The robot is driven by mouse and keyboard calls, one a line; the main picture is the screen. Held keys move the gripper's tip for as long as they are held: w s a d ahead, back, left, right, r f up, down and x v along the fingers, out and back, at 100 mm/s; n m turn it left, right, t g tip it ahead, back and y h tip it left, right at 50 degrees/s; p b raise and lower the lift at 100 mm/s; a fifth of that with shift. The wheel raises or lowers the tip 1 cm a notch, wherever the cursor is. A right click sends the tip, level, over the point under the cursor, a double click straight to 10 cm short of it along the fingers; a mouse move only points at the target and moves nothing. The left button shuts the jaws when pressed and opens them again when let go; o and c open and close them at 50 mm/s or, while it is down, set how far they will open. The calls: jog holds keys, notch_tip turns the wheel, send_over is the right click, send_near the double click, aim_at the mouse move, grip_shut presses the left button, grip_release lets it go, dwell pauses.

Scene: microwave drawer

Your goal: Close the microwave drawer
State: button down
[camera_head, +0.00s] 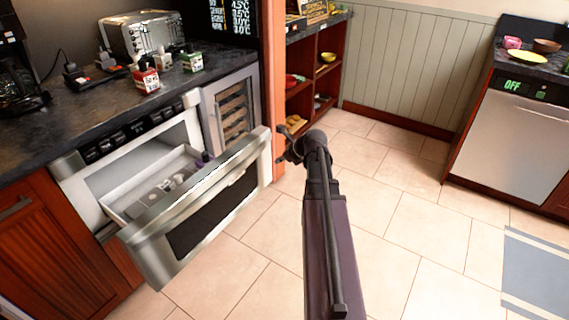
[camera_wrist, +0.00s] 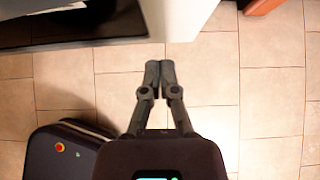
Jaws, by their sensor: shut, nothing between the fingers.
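The microwave drawer (camera_head: 205,199) is pulled out of its housing under the counter, with a silver front and a dark window. Its white inside (camera_head: 150,185) shows, with small items in it. My gripper (camera_head: 283,147) is just off the right end of the drawer front; whether it touches cannot be told in the head view. In the wrist view my gripper (camera_wrist: 159,66) is shut and empty over the floor tiles, and the drawer front (camera_wrist: 75,22) is at the top left, apart from the fingertips.
The dark counter (camera_head: 60,125) above holds a toaster (camera_head: 146,35), a coffee maker and small bottles. A glass-fronted cooler (camera_head: 231,108) is right of the drawer housing. Open shelves (camera_head: 310,75) stand behind my gripper.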

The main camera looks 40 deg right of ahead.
aim_at(261, 162)
jog(key=w, duration=0.1)
jog(key=w+a+f+b, duration=0.1)
jog(key=w, duration=0.1)
jog(key=w+f, duration=0.1)
jog(key=shift+w+a+f+b, duration=0.1)
jog(key=shift+w+a+b, duration=0.2)
jog(key=shift+w+a, duration=0.3)
jog(key=shift+w, duration=0.3)
